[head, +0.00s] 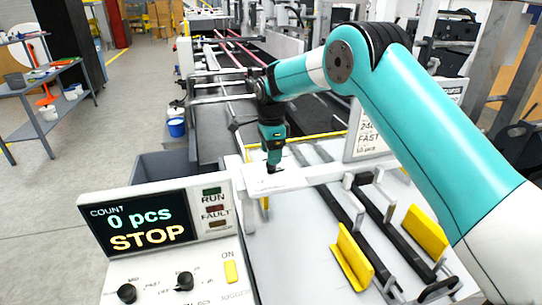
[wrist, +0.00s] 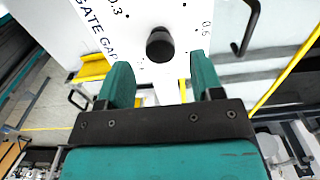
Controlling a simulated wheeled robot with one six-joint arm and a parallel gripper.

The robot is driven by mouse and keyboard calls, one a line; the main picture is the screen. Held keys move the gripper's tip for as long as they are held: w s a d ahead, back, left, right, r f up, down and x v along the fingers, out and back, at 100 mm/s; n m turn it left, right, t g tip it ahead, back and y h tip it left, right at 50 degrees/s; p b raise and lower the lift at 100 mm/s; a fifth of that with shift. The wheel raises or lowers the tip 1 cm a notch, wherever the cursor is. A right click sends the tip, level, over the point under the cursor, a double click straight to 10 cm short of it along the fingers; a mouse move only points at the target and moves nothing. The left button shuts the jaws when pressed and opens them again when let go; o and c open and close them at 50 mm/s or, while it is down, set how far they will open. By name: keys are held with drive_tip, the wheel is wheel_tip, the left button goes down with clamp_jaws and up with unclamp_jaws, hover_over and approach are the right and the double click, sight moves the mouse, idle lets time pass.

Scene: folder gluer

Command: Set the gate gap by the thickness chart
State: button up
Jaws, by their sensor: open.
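The gate gap panel is a white plate (wrist: 185,15) in the wrist view, with "GATE GAP" lettering and marks 0.3 and 0.6. A black round knob (wrist: 160,45) sits on it. My gripper (wrist: 161,72) is open, with one teal finger toward each side of the knob; whether they touch it I cannot tell. A white sign (head: 366,138) with "240" and "FAST" stands behind my arm, partly covered; no thickness chart is readable.
A control panel (head: 165,235) at the front left reads "0 pcs" and "STOP", with black knobs (head: 185,281) and a yellow switch (head: 230,271). Yellow guides (head: 352,257) and dark rails lie at the right. A grey bin (head: 178,165) stands behind the panel.

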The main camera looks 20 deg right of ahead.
sight(271, 167)
drive_tip(key=shift+f+p, duration=0.3)
drive_tip(key=shift+f, duration=1.25)
drive_tip(key=c, duration=0.9)
drive_tip(key=shift+n, duration=0.3)
